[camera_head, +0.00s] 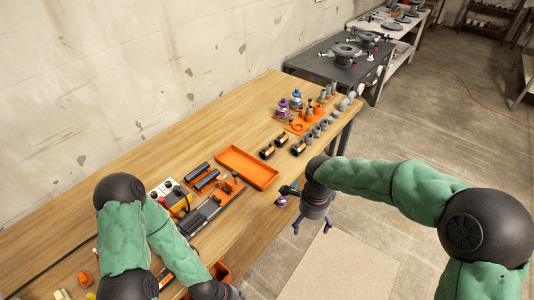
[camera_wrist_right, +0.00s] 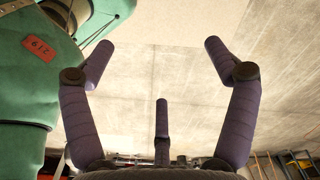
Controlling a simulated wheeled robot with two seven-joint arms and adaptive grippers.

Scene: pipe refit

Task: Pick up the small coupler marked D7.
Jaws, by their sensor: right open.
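Several small grey couplers stand in a row (camera_head: 317,131) near the right edge of the wooden table in the head view. Their markings are too small to read, so I cannot tell which is D7. My right gripper (camera_head: 312,227) is open and empty, pointing down beyond the table's right edge, nearer to me than the couplers and well apart from them.
An orange tray (camera_head: 247,167) lies mid-table. A dark table (camera_head: 345,73) stands behind.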

